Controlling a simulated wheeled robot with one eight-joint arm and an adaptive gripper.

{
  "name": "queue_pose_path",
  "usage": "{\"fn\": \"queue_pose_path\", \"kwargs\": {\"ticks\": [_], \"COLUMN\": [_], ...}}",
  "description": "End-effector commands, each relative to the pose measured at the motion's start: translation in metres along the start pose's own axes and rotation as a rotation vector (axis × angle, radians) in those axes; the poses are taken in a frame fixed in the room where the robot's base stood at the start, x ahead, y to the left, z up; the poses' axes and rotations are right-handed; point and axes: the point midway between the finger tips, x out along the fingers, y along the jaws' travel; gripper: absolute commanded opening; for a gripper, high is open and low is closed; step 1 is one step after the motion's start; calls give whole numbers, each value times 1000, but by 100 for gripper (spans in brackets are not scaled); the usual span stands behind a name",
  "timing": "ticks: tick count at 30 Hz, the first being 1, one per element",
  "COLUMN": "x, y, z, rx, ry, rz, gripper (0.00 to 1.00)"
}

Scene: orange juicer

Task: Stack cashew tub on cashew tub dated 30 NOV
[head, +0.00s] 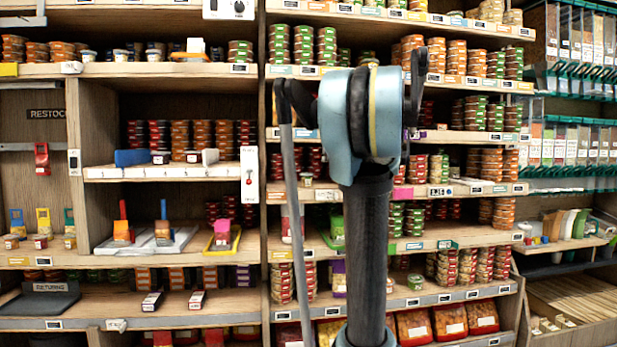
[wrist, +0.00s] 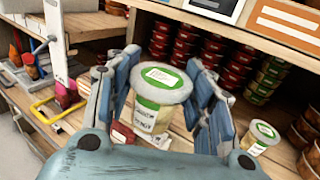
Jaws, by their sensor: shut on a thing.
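In the wrist view, a pale tub (wrist: 152,116) with a white lid and green label sits between the two blue fingers of my gripper (wrist: 160,88). The fingers are shut on it. A small label with dark print shows low on its front, too small to read surely. Another green-lidded pale tub (wrist: 262,136) stands on the wooden shelf to the right, apart from my gripper. I cannot read a date on either tub. In the head view my arm hides the gripper and the held tub.
Stacks of red tins (wrist: 222,65) stand at the back of the shelf, and green tins (wrist: 268,78) at the right. Shelf boards (head: 450,238) run above and below my arm.

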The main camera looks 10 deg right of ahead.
Motion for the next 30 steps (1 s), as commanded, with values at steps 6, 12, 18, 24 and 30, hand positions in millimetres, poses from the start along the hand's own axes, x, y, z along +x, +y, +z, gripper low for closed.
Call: {"fn": "queue_pose_path", "kwargs": {"ticks": [6, 12, 18, 24, 30], "x": [12, 52, 94, 136, 162], "y": [-4, -10, -12, -13, -14], "z": [4, 4, 4, 4, 4], "rx": [0, 0, 0, 0, 0], "ry": [0, 0, 0, 0, 0], "rz": [-1, -9, -12, -13, -15], "gripper": [23, 23, 23, 23, 23]}}
